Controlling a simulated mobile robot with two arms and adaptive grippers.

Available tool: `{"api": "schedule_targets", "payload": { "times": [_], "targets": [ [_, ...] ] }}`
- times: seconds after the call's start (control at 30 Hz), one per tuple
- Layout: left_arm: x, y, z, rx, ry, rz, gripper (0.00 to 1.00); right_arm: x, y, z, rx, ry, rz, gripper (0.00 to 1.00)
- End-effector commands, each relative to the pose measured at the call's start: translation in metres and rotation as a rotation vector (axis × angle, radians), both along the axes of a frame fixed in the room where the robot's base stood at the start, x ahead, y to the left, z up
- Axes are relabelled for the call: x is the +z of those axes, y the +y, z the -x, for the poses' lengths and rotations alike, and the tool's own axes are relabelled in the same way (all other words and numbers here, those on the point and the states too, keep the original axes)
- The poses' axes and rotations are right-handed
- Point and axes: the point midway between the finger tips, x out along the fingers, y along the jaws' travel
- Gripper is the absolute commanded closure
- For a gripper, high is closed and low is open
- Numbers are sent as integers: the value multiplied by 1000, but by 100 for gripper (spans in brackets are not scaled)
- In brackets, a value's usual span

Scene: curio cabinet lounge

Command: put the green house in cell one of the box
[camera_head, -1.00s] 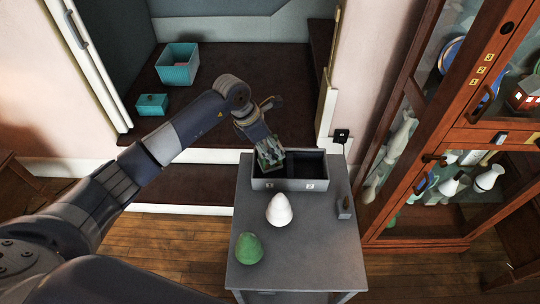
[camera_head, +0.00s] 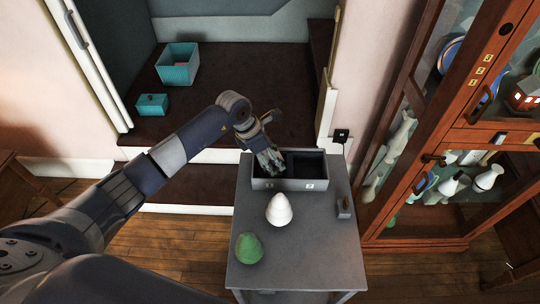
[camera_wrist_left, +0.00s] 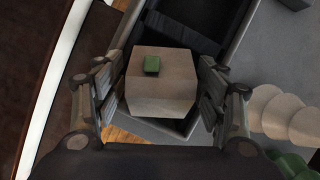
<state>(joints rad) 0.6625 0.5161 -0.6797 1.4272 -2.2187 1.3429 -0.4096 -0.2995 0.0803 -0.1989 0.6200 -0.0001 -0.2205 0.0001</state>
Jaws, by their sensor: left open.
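The house shows in the left wrist view as a pale grey-beige block (camera_wrist_left: 160,95) with a small green square on its top. It lies between the two spread fingers of my left gripper (camera_wrist_left: 163,98), with gaps visible at its sides. In the head view my left gripper (camera_head: 270,160) is open over the left compartment of the grey two-cell box (camera_head: 290,185), and its fingers mostly hide the house there. The right compartment, with label 2 below it, looks empty. I cannot tell if the house rests on the box floor. My right gripper is not in view.
The box stands at the back of a grey table (camera_head: 300,255). A white egg-shaped object (camera_head: 280,212) and a green one (camera_head: 249,248) stand in front. A small grey item (camera_head: 345,207) is at the right edge. A glass cabinet (camera_head: 430,190) stands to the right.

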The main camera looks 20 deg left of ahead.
Motion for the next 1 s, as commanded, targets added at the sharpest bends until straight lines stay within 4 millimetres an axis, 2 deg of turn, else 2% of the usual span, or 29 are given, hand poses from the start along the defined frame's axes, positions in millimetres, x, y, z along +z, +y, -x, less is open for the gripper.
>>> {"api": "schedule_targets", "payload": {
  "times": [0.27,0.7,0.83,1.0],
  "targets": [
    [9,2,1,0,-3,0,34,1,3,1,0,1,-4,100],
    [90,29,22,-1,-5,-1,34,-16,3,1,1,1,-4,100],
    [105,33,26,0,-3,0,34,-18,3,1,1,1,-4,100],
    [113,36,29,0,-1,-1,34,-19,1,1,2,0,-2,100]
  ]
}}
